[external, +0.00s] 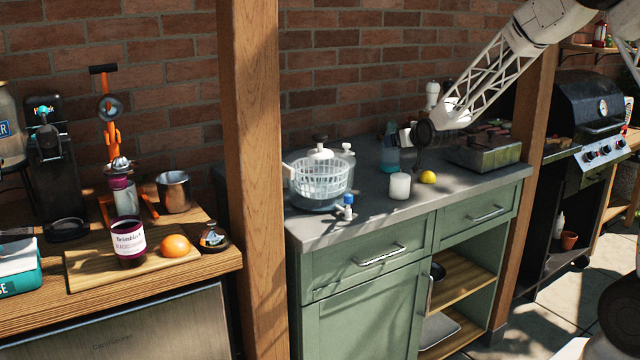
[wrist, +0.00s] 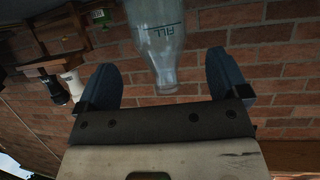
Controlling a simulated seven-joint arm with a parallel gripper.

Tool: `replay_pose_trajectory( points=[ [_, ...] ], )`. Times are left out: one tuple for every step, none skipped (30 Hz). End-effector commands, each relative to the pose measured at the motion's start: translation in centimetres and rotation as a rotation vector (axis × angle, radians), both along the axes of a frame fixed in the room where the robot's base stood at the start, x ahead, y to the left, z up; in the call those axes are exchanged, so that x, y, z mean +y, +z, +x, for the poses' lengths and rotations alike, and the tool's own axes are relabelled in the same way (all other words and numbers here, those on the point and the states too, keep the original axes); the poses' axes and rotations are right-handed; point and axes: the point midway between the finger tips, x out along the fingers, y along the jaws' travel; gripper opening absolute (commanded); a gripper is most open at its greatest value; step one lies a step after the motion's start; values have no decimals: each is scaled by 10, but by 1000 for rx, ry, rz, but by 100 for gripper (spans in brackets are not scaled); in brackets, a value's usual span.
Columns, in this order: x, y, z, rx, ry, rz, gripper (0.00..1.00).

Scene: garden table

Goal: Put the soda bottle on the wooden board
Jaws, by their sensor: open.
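The soda bottle is clear with a FILL line. In the external view a bluish clear bottle (external: 391,160), likely the same one, stands at the back of the grey counter. In the wrist view the soda bottle (wrist: 157,35) appears upside down, its neck between my open fingers. My gripper (wrist: 160,72) is open; whether it touches the bottle cannot be told. In the external view my gripper (external: 416,146) is just right of the bottle, its fingers partly hidden. The wooden board (external: 90,274) lies on the left wooden table, with a dark labelled jar (external: 129,243) and an orange (external: 175,246) on it.
A white candle-like cylinder (external: 400,186) and a lemon (external: 428,177) stand before the gripper. A wooden post (external: 252,180) rises between counter and left table. A metal box (external: 482,152) is right.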

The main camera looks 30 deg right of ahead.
Motion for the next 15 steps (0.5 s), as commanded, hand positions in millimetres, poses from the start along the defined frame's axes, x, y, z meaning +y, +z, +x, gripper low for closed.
replay_pose_trajectory(
  points=[
    [1,2,-6,0,0,0,93],
    [1,3,-9,0,0,0,93],
    [2,5,-12,0,0,0,93],
    [2,7,-15,-1,0,0,93],
    [2,8,-18,0,0,0,93],
    [3,9,-22,0,0,0,93],
    [3,10,-25,0,0,0,93],
    [4,11,-27,0,0,0,93],
    [4,13,-30,0,0,0,93],
    [4,14,-32,0,0,0,93],
    [5,14,-34,0,0,0,93],
    [5,15,-37,0,0,0,93],
    [5,16,-39,0,0,0,93],
    [5,16,-40,0,0,0,93],
    [6,17,-42,0,0,0,93]
  ],
)
